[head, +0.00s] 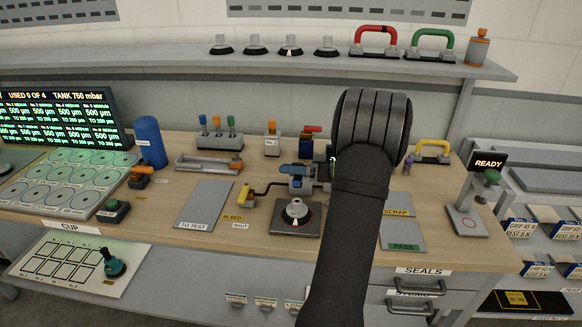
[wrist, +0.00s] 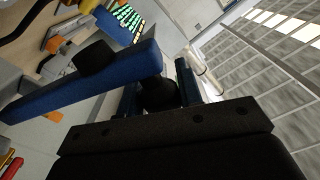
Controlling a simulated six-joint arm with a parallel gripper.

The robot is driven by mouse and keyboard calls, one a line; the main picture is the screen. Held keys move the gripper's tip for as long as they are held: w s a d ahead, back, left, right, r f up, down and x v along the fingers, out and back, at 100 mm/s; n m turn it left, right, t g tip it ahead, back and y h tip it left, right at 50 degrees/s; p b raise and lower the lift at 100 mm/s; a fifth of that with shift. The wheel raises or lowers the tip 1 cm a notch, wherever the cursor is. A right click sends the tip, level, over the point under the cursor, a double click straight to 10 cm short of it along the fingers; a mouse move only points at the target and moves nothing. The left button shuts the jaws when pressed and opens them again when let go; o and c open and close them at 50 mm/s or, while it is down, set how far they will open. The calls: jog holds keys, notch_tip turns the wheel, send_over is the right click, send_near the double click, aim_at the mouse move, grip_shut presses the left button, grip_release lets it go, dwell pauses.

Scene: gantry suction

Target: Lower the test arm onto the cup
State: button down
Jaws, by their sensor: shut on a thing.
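The cup (head: 296,208), small with a grey top and dark rim, sits on a square dark stand on the bench in the head view. A blue part (head: 295,170), apparently the test arm, shows just behind the cup and above its level. In the wrist view the test arm (wrist: 85,84) is a long blue bar with a black round pad on it. My gripper (wrist: 160,88) is shut on a dark knob (wrist: 157,94) at the bar's end. In the head view my own arm hides the gripper. The gap between bar and cup cannot be judged.
A grey TO TEST pad (head: 206,205) lies further left, and scrap and PASS pads (head: 402,235) lie right. A green-topped READY post (head: 485,200) stands far right. Free bench lies in front of the stand.

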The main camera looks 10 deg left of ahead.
jog(key=c, duration=1)
grip_release()
jog(key=d, duration=1.7)
jog(key=shift+d, duration=0.25)
jog(key=shift+a, duration=0.1)
jog(key=a, duration=1.7)
jog(key=shift+a, duration=0.2)
jog(key=shift+d, duration=0.1)
